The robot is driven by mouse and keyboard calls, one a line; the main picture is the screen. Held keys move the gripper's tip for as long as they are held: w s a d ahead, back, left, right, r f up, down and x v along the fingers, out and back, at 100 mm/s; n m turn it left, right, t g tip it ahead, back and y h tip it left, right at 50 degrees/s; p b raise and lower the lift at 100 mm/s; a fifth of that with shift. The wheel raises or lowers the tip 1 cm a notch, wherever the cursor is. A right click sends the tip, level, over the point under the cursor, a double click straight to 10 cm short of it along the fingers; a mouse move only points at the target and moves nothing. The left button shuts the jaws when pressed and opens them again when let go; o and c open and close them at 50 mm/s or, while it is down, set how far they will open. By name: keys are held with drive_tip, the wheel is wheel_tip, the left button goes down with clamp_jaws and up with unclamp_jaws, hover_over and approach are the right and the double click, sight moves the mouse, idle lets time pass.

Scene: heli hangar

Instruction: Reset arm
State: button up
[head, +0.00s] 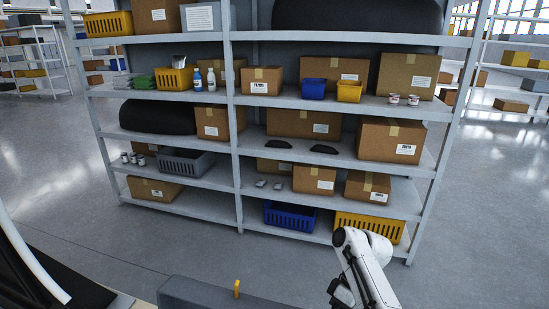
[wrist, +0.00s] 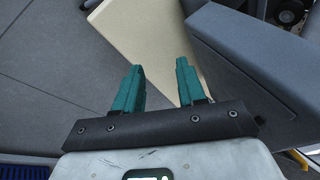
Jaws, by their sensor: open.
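My gripper (wrist: 157,82) shows in the wrist view with its two green fingers apart and nothing between them. It points down past a beige surface and the grey floor. In the head view my white arm (head: 366,262) rises at the lower right, bent at its elbow, in front of the shelf's bottom right; the gripper itself is hidden there.
A grey shelf unit (head: 232,128) holds cardboard boxes, bins, bottles and cans. A blue crate (head: 290,217) and a yellow crate (head: 370,226) sit on its bottom level. More shelves stand behind at both sides. Grey floor (head: 150,240) lies open before the unit.

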drive_tip(key=s+d+f+m+t+h, duration=0.1)
drive_tip(key=s+d+f+m, duration=0.15)
drive_tip(key=s+f, duration=0.4)
drive_tip(key=s+d+f+m+t+h, duration=0.1)
drive_tip(key=s+d+f+m+t, duration=0.2)
drive_tip(key=s, duration=0.6)
drive_tip(key=s+d+r+m+h, duration=0.1)
drive_tip(key=s+d+r+m, duration=0.1)
drive_tip(key=s, duration=0.7)
drive_tip(key=s+d+r+m+t+h, duration=0.1)
drive_tip(key=s+d+r+m+h, duration=0.1)
drive_tip(key=s, duration=0.8)
drive_tip(key=d+r+m, duration=0.1)
drive_tip(key=d+r, duration=0.1)
drive_tip(key=d, duration=0.1)
drive_tip(key=shift+s+d+r+m+t, duration=0.2)
drive_tip(key=shift+d+r+m+t, duration=0.1)
drive_tip(key=shift+d+m, duration=0.1)
